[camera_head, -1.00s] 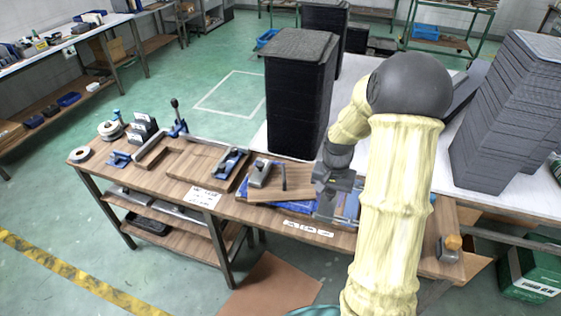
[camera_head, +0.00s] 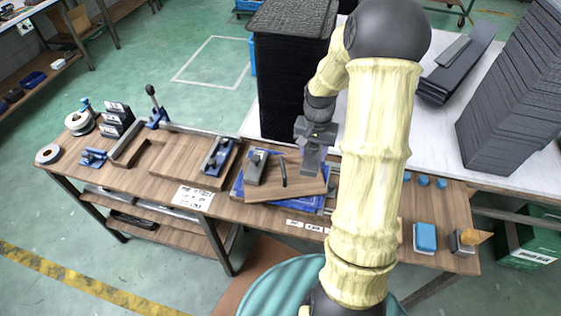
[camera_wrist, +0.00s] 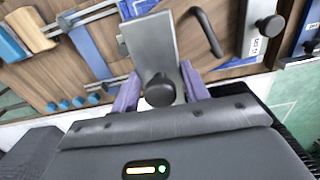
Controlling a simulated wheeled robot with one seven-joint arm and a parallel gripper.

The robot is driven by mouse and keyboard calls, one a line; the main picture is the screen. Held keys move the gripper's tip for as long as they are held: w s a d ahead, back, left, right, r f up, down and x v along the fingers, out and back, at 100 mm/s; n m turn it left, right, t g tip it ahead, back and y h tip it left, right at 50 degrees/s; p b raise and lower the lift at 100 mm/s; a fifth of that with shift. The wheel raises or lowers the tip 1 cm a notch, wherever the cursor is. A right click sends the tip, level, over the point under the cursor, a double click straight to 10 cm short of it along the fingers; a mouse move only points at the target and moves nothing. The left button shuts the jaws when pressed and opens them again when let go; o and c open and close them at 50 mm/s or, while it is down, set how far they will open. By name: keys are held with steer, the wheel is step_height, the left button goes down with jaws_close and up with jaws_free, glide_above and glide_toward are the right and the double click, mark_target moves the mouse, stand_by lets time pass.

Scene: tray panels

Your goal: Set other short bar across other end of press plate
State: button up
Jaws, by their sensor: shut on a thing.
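The wooden press plate (camera_head: 270,195) lies on a blue tray (camera_head: 238,190) on the bench, with a dark upright handle (camera_head: 283,172) near its middle. One short grey bar (camera_head: 256,168) with a knob lies across its left end; it also shows in the wrist view (camera_wrist: 251,45). My gripper (camera_head: 314,143) is shut on the other short grey bar (camera_head: 311,161), above or at the plate's right end. In the wrist view, the purple fingers (camera_wrist: 160,92) flank the held bar (camera_wrist: 152,45) and its black knob. I cannot tell whether the held bar touches the plate.
A tall dark stack (camera_head: 285,75) stands close behind the plate. A blue clamp (camera_head: 216,157) on a wooden board sits to the left. Blue knobs (camera_head: 423,181), a blue block (camera_head: 425,237) and a wood-tipped block (camera_head: 466,240) are at the right.

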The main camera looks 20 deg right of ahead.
steer(key=shift+s, duration=0.1)
glide_above(310, 180)
steer(key=shift+f, duration=3.1)
steer(key=shift+f+p, duration=0.35)
steer(key=shift+f, duration=1.5)
steer(key=shift+f, duration=0.1)
steer(key=o, duration=1.4)
steer(key=shift+c, duration=0.2)
step_height(310, 180, up, 12)
steer(key=shift+r, duration=0.1)
